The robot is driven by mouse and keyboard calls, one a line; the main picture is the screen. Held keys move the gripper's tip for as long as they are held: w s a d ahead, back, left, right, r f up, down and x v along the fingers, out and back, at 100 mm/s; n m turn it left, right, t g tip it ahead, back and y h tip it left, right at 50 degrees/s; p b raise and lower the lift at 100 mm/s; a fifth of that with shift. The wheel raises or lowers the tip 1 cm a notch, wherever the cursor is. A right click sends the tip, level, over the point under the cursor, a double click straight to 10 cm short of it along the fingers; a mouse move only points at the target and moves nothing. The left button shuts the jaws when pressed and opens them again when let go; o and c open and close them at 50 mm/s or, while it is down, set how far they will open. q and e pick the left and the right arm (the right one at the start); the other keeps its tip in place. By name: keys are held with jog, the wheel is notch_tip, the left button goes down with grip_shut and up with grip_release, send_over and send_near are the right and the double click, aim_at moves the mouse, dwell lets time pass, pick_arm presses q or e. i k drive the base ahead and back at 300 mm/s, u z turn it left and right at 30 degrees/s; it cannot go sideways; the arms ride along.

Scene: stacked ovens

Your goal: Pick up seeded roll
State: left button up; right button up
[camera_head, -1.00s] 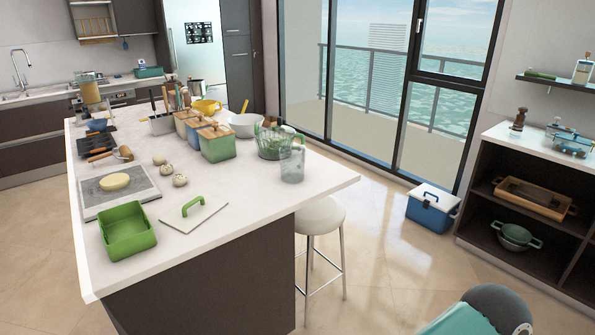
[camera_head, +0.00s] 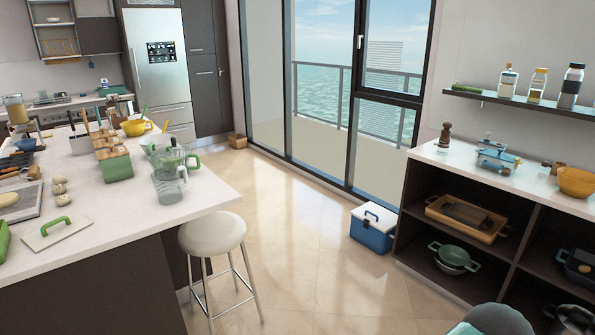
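No item is clearly recognisable as a seeded roll. Small pale round pieces (camera_head: 59,188) lie on the white island counter (camera_head: 150,212) at the left; they are too small to tell whether they are rolls. A pale yellow round piece (camera_head: 6,200) lies on a grey board (camera_head: 24,206) at the left edge. Neither of my grippers is in view. Only a rounded grey and teal part, likely of my own arm, shows at the bottom right.
A white stool (camera_head: 212,234) stands at the island's right end. A blue and white cooler (camera_head: 373,229) stands by the window. A dark shelf unit (camera_head: 402,228) with pans and a tray is at the right. The tiled floor between is clear.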

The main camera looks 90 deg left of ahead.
aim_at(62, 200)
jog(key=z, duration=0.35)
jog(key=i, duration=0.55)
jog(key=u, duration=2.6)
jog(key=i, duration=0.3)
jog(key=u, duration=2.15)
jog(key=k, duration=0.3)
jog(key=u, duration=0.55)
jog(key=i, duration=1.35)
jog(key=z, duration=0.4)
